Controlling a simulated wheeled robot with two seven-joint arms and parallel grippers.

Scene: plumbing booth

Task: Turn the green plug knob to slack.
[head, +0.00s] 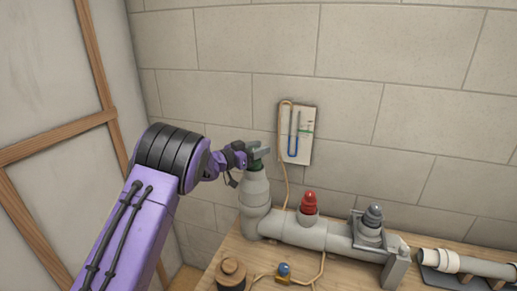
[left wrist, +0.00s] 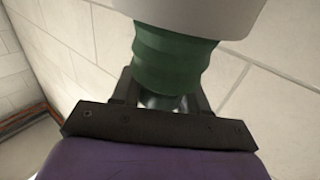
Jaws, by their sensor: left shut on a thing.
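The green plug knob (head: 256,164) sits on top of the upright grey pipe (head: 255,192) at the left end of the pipe run. My left gripper (head: 258,152) is at the top of the plug, shut on the knob. In the left wrist view the green ribbed plug (left wrist: 172,62) fills the middle, with the pale pipe end (left wrist: 200,14) beyond it. The dark fingers (left wrist: 160,101) stand on both sides of the knob's narrower end. The grip is partly hidden by the gripper body. My right gripper is not in view.
A red knob (head: 309,201) and a grey knob (head: 373,214) stand on the horizontal pipe (head: 323,235). A gauge board (head: 297,132) with a blue tube hangs on the wall behind. A wooden round piece (head: 231,272) and a small blue-topped valve (head: 284,269) are on the bench front.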

